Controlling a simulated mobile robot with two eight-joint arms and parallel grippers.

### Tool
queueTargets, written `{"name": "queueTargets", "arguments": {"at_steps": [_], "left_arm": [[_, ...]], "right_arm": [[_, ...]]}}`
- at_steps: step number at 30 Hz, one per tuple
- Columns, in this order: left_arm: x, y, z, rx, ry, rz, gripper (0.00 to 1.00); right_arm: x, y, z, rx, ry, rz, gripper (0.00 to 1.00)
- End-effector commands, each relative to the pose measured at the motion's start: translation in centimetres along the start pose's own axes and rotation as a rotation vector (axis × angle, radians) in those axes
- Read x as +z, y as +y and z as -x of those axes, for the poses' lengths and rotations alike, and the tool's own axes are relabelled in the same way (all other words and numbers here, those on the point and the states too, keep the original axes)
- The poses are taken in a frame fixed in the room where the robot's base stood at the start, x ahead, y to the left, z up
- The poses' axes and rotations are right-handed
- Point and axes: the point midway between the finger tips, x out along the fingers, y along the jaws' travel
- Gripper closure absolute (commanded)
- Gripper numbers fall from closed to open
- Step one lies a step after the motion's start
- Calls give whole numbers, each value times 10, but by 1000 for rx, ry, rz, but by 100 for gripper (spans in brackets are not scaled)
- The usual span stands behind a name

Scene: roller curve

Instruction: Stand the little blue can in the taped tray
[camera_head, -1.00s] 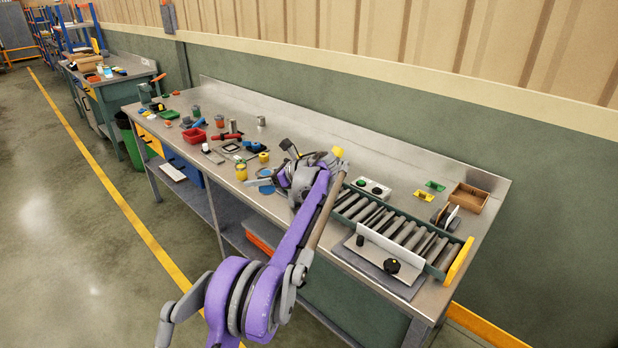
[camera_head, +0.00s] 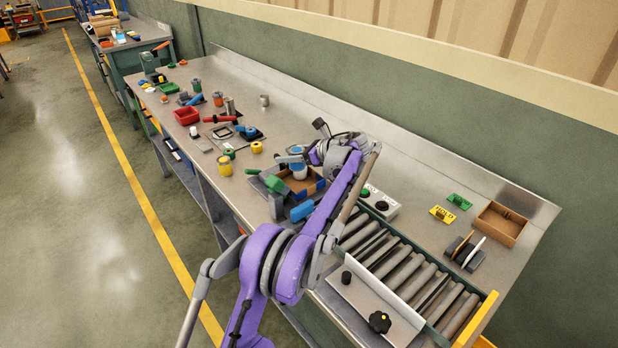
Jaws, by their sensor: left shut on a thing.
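The little blue can (camera_head: 298,171) shows as a small pale cylinder with a blue top. My left gripper (camera_head: 299,160) is shut on it, and its fingers partly hide it. The can is over the tray (camera_head: 302,194), which has a brown inside and blue on its edge. I cannot tell whether the can touches the tray floor. My left arm hides part of the tray's right side. My right gripper is out of view.
A green-handled grey device (camera_head: 274,184) and a blue block (camera_head: 302,211) crowd the tray's near side. The roller curve (camera_head: 410,275) and a brown wooden box (camera_head: 503,224) are to the right.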

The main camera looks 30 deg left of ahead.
Motion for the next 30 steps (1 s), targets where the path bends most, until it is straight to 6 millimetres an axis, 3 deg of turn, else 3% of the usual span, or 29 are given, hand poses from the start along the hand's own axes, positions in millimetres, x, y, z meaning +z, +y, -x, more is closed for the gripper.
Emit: {"name": "queueTargets", "arguments": {"at_steps": [9,21,30], "left_arm": [[-49,0,-20,-1,0,1,100],[-88,-1,-36,-1,0,1,100],[-95,0,-39,-1,1,1,100]], "right_arm": [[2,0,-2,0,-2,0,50],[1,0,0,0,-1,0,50],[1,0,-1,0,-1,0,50]]}}
